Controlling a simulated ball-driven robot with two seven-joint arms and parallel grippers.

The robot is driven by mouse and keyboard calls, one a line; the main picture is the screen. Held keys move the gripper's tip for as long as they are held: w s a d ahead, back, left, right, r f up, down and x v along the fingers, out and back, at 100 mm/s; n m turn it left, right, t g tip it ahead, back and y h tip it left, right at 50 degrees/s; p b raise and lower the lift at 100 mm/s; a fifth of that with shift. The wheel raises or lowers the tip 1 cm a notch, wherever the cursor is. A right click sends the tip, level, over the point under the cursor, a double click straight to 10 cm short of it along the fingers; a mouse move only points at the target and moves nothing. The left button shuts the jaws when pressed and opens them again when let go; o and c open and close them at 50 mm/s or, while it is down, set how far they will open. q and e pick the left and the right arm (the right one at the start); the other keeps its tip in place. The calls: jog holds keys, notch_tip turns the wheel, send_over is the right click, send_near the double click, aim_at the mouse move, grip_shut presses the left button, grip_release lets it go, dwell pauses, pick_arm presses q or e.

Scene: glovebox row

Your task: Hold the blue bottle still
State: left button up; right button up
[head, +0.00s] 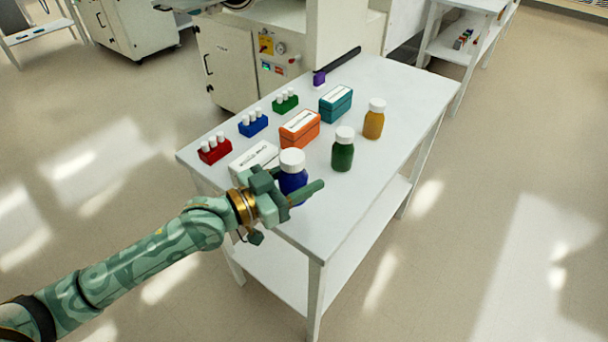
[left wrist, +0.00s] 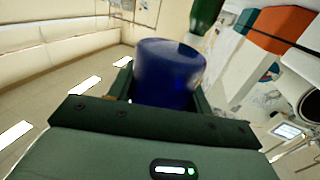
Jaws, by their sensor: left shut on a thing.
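The blue bottle (head: 292,181) with a white cap stands upright at the near left part of the white table (head: 383,176). My left gripper (head: 297,192) is shut on the bottle, with a finger on each side of its body. In the left wrist view the blue bottle (left wrist: 168,75) sits between the fingers of the left gripper (left wrist: 160,95). The fingers hide part of the bottle's lower body, so I cannot tell if its base touches the table. My right gripper is not in view.
A green bottle (head: 342,153) and an amber bottle (head: 373,122) stand farther right. A white box (head: 254,158), an orange box (head: 299,130) and a teal box (head: 336,104) lie behind. Red (head: 214,150), blue (head: 253,124) and green (head: 285,102) vial racks line the far side.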

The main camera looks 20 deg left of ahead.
pick_arm(q)
jog(key=s+r+p, duration=0.3)
jog(key=s+r, duration=0.2)
jog(key=s, duration=0.5)
jog(key=shift+s+a+r+p, duration=0.2)
jog(key=shift+a+r+p, duration=0.1)
jog(key=shift+p, duration=0.1)
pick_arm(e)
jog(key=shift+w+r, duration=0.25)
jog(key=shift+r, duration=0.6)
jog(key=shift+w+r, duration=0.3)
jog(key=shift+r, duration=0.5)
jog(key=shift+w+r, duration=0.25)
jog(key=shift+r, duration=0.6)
pick_arm(q)
jog(key=shift+o, duration=0.2)
jog(key=c, duration=0.4)
jog(key=shift+d, duration=0.1)
